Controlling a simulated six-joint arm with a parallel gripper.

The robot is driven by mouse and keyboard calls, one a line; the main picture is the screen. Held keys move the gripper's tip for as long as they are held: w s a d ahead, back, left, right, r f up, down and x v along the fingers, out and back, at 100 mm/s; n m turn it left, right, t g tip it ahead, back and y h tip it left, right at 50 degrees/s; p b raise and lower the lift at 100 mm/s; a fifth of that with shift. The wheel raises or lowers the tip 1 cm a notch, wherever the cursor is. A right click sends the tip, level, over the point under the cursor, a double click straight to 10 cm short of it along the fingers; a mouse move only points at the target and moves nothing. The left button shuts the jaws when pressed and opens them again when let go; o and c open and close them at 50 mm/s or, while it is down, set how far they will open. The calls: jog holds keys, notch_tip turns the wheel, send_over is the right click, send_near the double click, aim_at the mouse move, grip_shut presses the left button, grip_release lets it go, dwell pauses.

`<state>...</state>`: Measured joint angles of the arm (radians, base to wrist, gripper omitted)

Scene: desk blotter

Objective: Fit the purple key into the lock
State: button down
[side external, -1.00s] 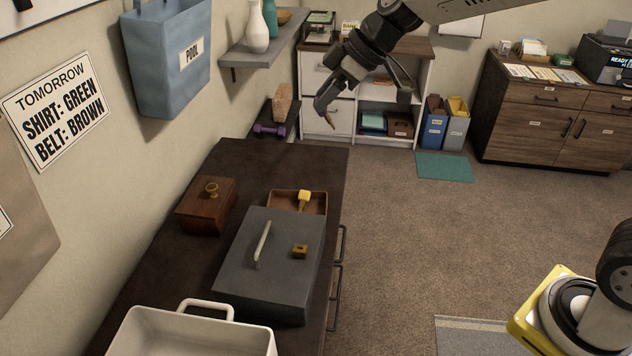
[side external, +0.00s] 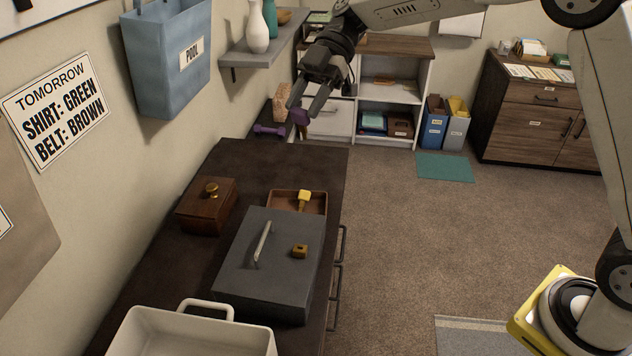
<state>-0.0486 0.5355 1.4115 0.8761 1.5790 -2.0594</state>
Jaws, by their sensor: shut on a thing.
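My gripper (side external: 304,108) is above the far end of the dark desk. A small brass block with a dark opening (side external: 300,251), which looks like the lock, sits on the lid of the grey box (side external: 252,280). The key is well apart from this block, higher and farther back.
A wooden tray (side external: 318,210) with a yellow key (side external: 304,199) lies behind the grey box. A wooden box with a brass knob (side external: 205,212) stands left. The lid handle (side external: 263,243) rises beside the brass block. A white bin (side external: 180,340) is in front. A purple dumbbell (side external: 268,131) sits at the back.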

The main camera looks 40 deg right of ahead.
jog(key=n+g, duration=0.1)
jog(key=a+n+g, duration=0.1)
jog(key=n+g, duration=0.1)
jog(key=a+n+g+h, duration=0.1)
jog(key=shift+s+g, duration=0.3)
jog(key=shift+g, duration=0.1)
notch_tip(320, 180, down, 18)
jog(key=shift+n+g+y, duration=0.3)
jog(key=shift+g+y, duration=0.1)
jog(key=shift+r, duration=0.15)
jog(key=shift+f, duration=2.85)
jog(key=shift+f, duration=1.6)
jog(key=shift+c, duration=1)
grip_release()
